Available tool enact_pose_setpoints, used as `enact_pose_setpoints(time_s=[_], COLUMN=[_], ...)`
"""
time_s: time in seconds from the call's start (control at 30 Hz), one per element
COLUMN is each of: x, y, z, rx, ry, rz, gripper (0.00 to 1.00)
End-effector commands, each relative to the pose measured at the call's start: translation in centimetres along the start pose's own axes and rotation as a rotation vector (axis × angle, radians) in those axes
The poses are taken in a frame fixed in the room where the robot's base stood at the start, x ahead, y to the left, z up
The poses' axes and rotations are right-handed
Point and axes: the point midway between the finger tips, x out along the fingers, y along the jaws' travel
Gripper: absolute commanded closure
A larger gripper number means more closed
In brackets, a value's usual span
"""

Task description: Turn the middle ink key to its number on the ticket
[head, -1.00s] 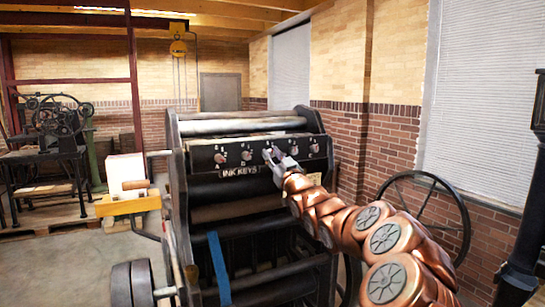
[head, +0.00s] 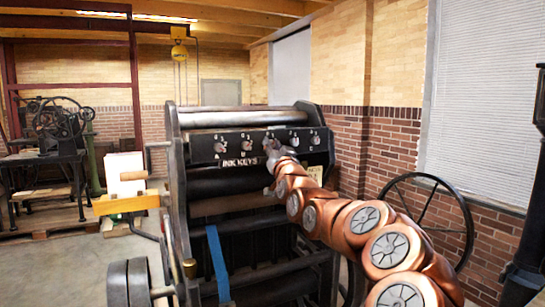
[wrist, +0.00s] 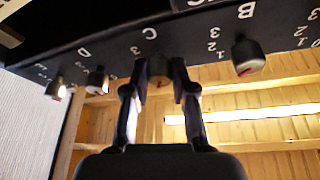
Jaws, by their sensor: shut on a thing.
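A black panel labelled INK KEYS (head: 232,153) spans the press, with a row of small knobs on it. My gripper (head: 272,150) is at the middle of the row. In the wrist view, my gripper (wrist: 160,68) is shut on the middle ink key (wrist: 158,74), under the letter C. The fingers stand on both sides of it and hide most of its scale. The key's pointer setting is not clear. The ticket (head: 314,174) is a pale card right of my wrist. My arm partly covers it and its numbers are unreadable.
Key B (wrist: 248,58) and key D (wrist: 97,80) sit close on either side of my fingers. A blue strip (head: 217,262) hangs down the press front. A large black handwheel (head: 462,230) stands to the right, near my arm.

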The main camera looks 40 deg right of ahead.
Motion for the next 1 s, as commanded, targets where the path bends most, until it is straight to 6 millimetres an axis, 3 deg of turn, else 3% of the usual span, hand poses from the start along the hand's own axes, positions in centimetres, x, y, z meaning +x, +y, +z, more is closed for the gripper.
enact_pose_setpoints(time_s=[0.4,1.0], x=[0.01,0.04], y=[-0.11,-0.05], z=[-0.07,-0.17], rx=[0.191,0.228], ry=[-0.004,-0.006], rz=[0.078,0.095], gripper=[1.00,1.00])
